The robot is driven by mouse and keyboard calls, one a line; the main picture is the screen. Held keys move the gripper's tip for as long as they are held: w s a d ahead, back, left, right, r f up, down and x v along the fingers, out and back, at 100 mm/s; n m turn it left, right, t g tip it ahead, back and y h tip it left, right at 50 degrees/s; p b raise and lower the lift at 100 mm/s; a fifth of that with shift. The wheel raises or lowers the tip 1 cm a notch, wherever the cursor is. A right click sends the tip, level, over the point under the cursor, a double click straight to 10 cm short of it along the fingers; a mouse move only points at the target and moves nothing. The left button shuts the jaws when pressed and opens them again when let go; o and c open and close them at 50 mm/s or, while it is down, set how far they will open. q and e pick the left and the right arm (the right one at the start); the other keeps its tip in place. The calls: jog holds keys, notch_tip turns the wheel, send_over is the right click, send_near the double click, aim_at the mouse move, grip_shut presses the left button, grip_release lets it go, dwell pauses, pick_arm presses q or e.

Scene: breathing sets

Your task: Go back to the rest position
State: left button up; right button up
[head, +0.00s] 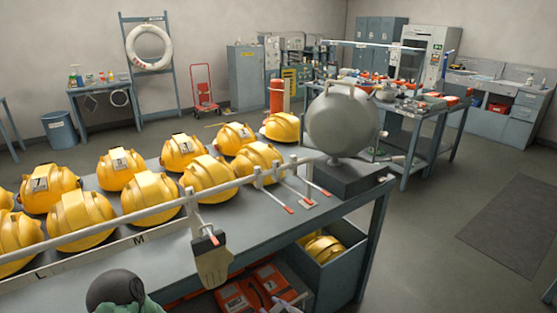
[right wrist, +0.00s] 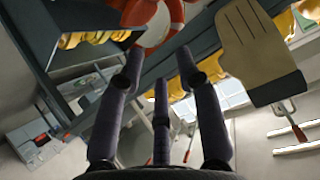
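My right gripper (right wrist: 160,66) shows in the right wrist view with its dark fingers spread apart and nothing between them. My left gripper is not seen in either view. In the head view the workbench (head: 330,213) carries rows of yellow helmets (head: 150,192).
A grey round vessel (head: 341,124) stands on a black base at the bench's right end. A grey bin (head: 345,262) with yellow helmets is below. A dark ball (head: 112,288) with green material is at the lower left. The floor (head: 430,240) to the right is clear.

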jog(key=s+d+f+m+g+h, duration=0.1)
jog(key=s+d+f+m+g, duration=0.2)
jog(key=f, duration=0.6)
jog(key=s+d+f+g+h, duration=0.15)
jog(key=d+f, duration=0.35)
jog(key=f, duration=0.5)
jog(key=s+d+f+m+g, duration=0.3)
jog(key=s+f+g, duration=0.2)
jog(key=s+f, duration=0.7)
jog(key=shift+s+f+y, duration=0.3)
jog(key=shift+s+y, duration=0.15)
jog(key=shift+s, duration=0.25)
